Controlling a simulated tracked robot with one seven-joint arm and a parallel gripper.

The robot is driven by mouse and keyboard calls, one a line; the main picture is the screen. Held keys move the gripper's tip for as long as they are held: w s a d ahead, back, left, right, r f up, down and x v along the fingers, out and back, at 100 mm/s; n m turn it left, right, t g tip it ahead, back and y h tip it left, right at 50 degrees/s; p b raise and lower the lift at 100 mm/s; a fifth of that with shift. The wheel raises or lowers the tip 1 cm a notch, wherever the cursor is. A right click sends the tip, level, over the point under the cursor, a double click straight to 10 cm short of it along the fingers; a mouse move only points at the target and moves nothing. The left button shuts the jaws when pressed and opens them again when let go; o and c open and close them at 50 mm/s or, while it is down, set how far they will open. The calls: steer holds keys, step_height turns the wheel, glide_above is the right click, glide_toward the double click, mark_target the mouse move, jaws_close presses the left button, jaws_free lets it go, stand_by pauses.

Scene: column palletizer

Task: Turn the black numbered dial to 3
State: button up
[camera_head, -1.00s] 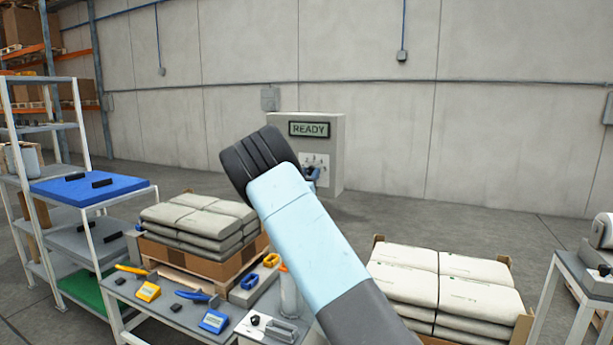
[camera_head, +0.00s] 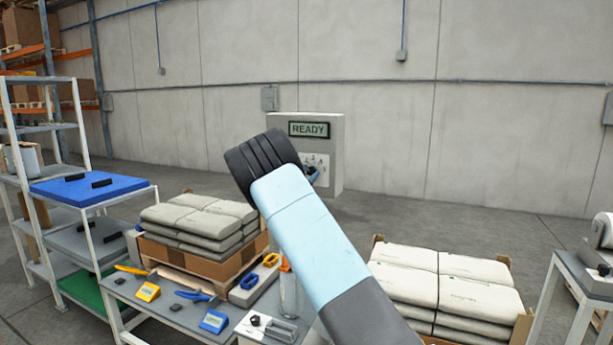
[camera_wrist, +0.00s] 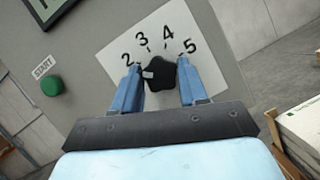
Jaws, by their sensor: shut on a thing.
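The black dial (camera_wrist: 160,73) is on a white plate with printed numbers on a grey control box. The numbers 2, 3, 4 and 5 show around its upper side; a 1 is not visible, and my left finger covers that side. A light mark on the dial's left part faces the left finger, below the 2. My gripper (camera_wrist: 160,82) has one blue finger on each side of the dial and is shut on it. In the head view the gripper (camera_head: 312,174) shows partly at the box front, and the dial is hardly distinguishable.
The control box (camera_head: 336,154) stands by the wall with a READY display (camera_head: 309,129). A green START button (camera_wrist: 53,85) is left of the dial plate. A workbench with tools, stacked bags (camera_head: 440,285) and shelving (camera_head: 45,170) are nearer. Floor around the box looks clear.

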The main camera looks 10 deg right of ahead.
steer(key=m+g, duration=0.1)
steer(key=m, duration=0.1)
steer(key=m+g, duration=0.1)
steer(key=m, duration=0.2)
steer(key=m+g+h, duration=0.1)
steer(key=m, duration=0.1)
steer(key=shift+w+a+r, duration=0.1)
steer(key=shift+a, duration=0.15)
steer(key=shift+m+g, duration=0.55)
steer(key=shift+m, duration=0.85)
steer(key=shift+m+g, duration=0.55)
steer(key=shift+m, duration=0.85)
steer(key=o, duration=1.1)
steer(key=shift+d, duration=0.1)
steer(key=shift+c, duration=0.2)
steer(key=shift+m, duration=0.3)
steer(key=v, duration=1.3)
steer(key=shift+a, duration=0.35)
steer(key=shift+r, duration=0.1)
